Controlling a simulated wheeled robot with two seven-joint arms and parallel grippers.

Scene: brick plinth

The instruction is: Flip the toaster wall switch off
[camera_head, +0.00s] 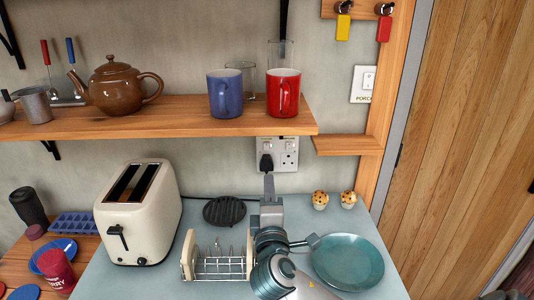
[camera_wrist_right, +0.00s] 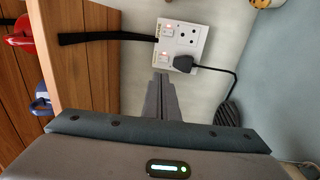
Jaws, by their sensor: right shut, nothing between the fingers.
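A white double wall socket (camera_head: 278,153) is on the wall below the shelf; it also shows in the wrist view (camera_wrist_right: 187,38). A black plug (camera_wrist_right: 184,63) sits in one outlet, with its switch (camera_wrist_right: 165,56) beside it. Both switches show a small red mark; their tilt is too small to tell. My right gripper (camera_head: 269,177) is shut and empty, its tips just below the plug side of the socket in the head view. In the wrist view its tips (camera_wrist_right: 161,76) point at that switch, with a small gap in the picture. The cream toaster (camera_head: 115,220) stands left. My left gripper is not in view.
A wooden shelf (camera_head: 170,124) with a blue mug (camera_head: 225,94), a red mug (camera_head: 283,93) and a brown teapot (camera_head: 113,88) overhangs the socket. A toast rack (camera_head: 217,266), teal plate (camera_head: 347,262) and two muffins (camera_head: 320,199) stand around my right arm.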

